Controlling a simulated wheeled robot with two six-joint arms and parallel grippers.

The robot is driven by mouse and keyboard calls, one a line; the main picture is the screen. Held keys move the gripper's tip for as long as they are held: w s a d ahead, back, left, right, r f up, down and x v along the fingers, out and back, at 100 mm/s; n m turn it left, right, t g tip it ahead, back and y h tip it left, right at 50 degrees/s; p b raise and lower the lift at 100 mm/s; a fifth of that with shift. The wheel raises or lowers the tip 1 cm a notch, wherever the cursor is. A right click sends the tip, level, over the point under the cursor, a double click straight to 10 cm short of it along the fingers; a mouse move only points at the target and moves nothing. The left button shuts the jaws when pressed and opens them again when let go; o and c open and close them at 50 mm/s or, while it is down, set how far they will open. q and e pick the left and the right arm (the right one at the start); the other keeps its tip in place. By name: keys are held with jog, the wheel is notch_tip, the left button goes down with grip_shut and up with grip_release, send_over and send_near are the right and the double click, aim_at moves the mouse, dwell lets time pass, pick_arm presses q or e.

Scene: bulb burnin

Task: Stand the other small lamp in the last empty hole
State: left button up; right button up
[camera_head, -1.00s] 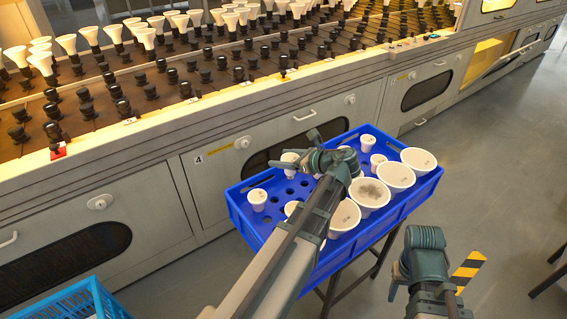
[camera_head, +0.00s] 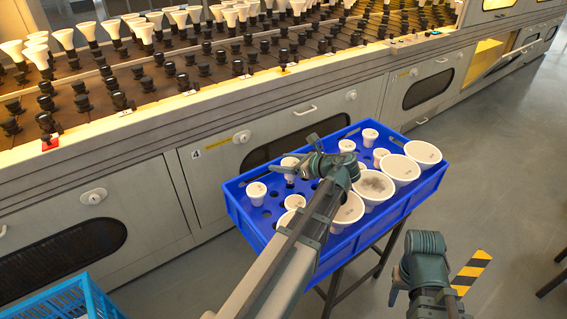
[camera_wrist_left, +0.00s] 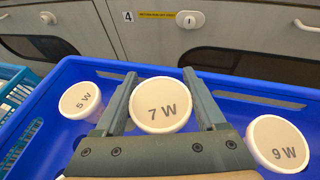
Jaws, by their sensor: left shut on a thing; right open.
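My left gripper (camera_head: 300,157) is shut on a small white lamp (camera_head: 289,163) over the far left part of the blue crate (camera_head: 236,211). In the left wrist view, this lamp, marked 7 W (camera_wrist_left: 160,105), sits between the two fingers (camera_wrist_left: 160,98), face up. A 5 W lamp (camera_wrist_left: 80,99) is to its left and a 9 W lamp (camera_wrist_left: 277,143) to its right. Whether the held lamp's base is in a hole is hidden. My right gripper (camera_head: 397,287) is open and empty, in front of the crate at the right.
Large white lamps (camera_head: 423,153) stand along the crate's right side, small ones (camera_head: 370,136) behind them. The machine (camera_head: 140,165) with rows of sockets and lamps runs behind the crate. A light-blue basket (camera_head: 70,299) is at the lower left. Open floor lies to the right.

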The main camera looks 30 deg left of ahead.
pick_arm(q)
jog(key=shift+f+b, duration=0.4)
jog(key=shift+f, duration=0.05)
jog(key=o, duration=1.3)
jog(key=shift+r, duration=0.15)
jog(key=shift+o, duration=0.2)
jog(key=p+v, duration=0.5)
jog(key=v, duration=0.8)
jog(key=shift+d+r, duration=0.25)
jog(key=shift+d, duration=0.1)
